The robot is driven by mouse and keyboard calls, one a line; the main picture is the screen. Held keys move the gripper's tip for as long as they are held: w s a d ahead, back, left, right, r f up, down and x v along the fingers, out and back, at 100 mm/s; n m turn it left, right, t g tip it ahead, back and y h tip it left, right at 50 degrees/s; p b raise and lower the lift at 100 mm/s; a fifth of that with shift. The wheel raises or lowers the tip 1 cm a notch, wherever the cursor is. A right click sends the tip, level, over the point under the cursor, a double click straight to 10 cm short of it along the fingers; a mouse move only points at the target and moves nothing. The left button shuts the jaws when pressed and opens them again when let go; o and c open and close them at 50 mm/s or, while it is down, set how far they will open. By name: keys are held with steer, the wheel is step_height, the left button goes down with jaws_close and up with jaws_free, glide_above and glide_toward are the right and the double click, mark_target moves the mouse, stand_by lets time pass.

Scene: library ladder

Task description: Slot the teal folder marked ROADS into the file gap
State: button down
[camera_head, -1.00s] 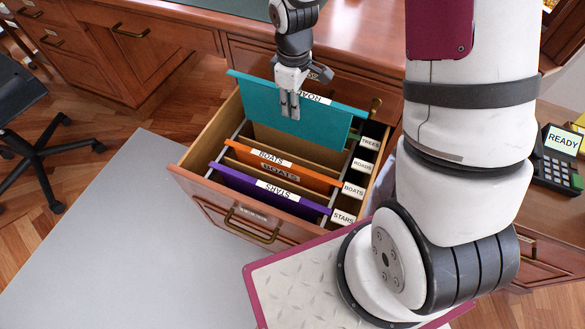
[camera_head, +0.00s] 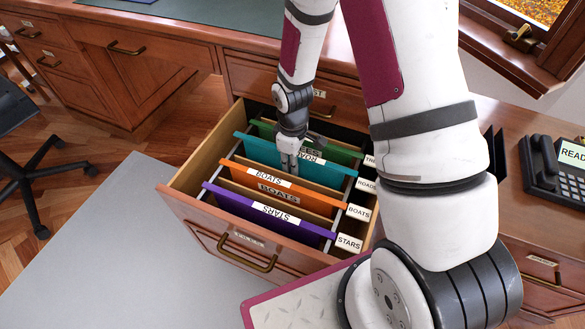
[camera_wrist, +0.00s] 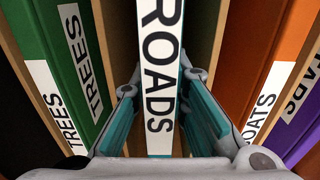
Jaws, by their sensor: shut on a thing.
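The teal folder marked ROADS (camera_head: 262,157) is down in the open drawer, between the green TREES folder (camera_head: 343,155) and the orange BOATS folder (camera_head: 237,172). Its top edge looks about level with theirs. My gripper (camera_head: 288,172) is shut on the teal folder near its label. In the wrist view the white ROADS label (camera_wrist: 160,75) stands between the two fingers, with the green folder (camera_wrist: 85,60) to the left and the orange folder (camera_wrist: 262,85) to the right. The folder's lower edge is hidden in the drawer.
The purple STARS folder (camera_head: 240,207) hangs at the drawer's front. White side tags, including the ROADS tag (camera_head: 366,185), line the drawer's right side. The wooden drawer front (camera_head: 225,245) has a handle. A telephone (camera_head: 550,170) stands on the desk at right.

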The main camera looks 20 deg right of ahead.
steer(key=shift+f, duration=1)
steer(key=shift+f+b, duration=0.3)
steer(key=shift+b, duration=0.15)
steer(key=c, duration=1.8)
jaws_free()
steer(key=shift+c, duration=0.2)
